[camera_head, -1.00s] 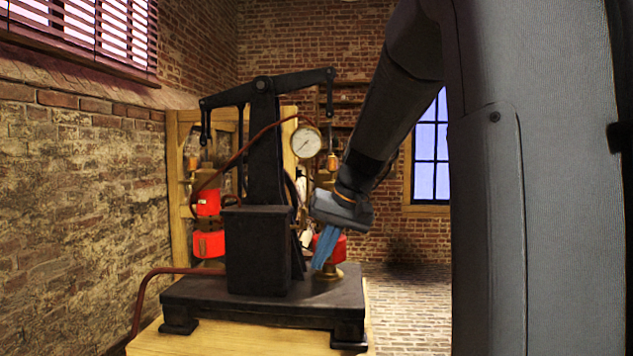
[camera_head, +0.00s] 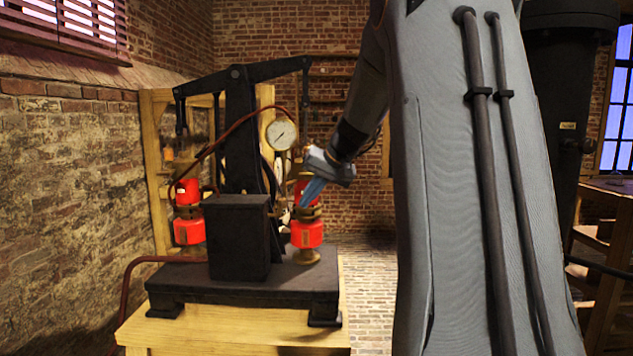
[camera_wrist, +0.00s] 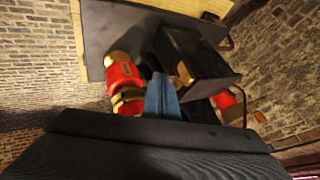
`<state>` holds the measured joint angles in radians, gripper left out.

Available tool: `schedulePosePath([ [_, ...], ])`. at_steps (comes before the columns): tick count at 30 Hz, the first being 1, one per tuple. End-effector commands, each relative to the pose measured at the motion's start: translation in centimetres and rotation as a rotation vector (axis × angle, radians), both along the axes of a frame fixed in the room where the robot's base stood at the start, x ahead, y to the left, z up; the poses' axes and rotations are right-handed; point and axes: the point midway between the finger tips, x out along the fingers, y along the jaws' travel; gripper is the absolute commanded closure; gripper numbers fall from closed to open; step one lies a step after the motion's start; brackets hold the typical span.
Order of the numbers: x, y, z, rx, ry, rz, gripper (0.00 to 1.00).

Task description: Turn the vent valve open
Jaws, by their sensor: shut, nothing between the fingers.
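My gripper (camera_head: 305,203) has blue fingers, closed together with nothing between them. In the head view it points down and left, overlapping the top of the right red-and-brass jar (camera_head: 307,232); contact cannot be told. In the wrist view the fingers (camera_wrist: 159,78) lie between that jar (camera_wrist: 122,72) and the dark box (camera_wrist: 200,62). A small brass fitting (camera_wrist: 184,73) shows by the box, just right of the fingertips; it may be the vent valve, but I cannot tell its position. The box also shows in the head view (camera_head: 237,238), without a clear valve.
A dark pump with a beam (camera_head: 240,140) and a round gauge (camera_head: 281,134) stands on a black base (camera_head: 245,284) on a wooden bench (camera_head: 230,325). Another red jar (camera_head: 189,210) is at left. A dark red hose (camera_head: 135,280) runs along the left.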

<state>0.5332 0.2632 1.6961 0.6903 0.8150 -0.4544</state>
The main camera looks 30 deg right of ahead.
Motion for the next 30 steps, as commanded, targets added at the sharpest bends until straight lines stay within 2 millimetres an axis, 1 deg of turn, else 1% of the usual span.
schedulePosePath([
  [1,0.5,0.3,-0.7,0.002,0.004,0.001,1.0],
  [5,1.6,2.1,-0.1,0.0,0.001,0.003,1.0],
  [9,2.3,3.0,0.0,0.0,0.001,0.001,1.0],
  [13,2.6,3.4,-0.1,0.0,0.001,0.0,1.0],
  [23,2.6,3.5,-0.1,0.001,0.0,-0.001,1.0],
  [30,3.5,4.6,0.2,-0.001,-0.003,0.001,1.0],
])
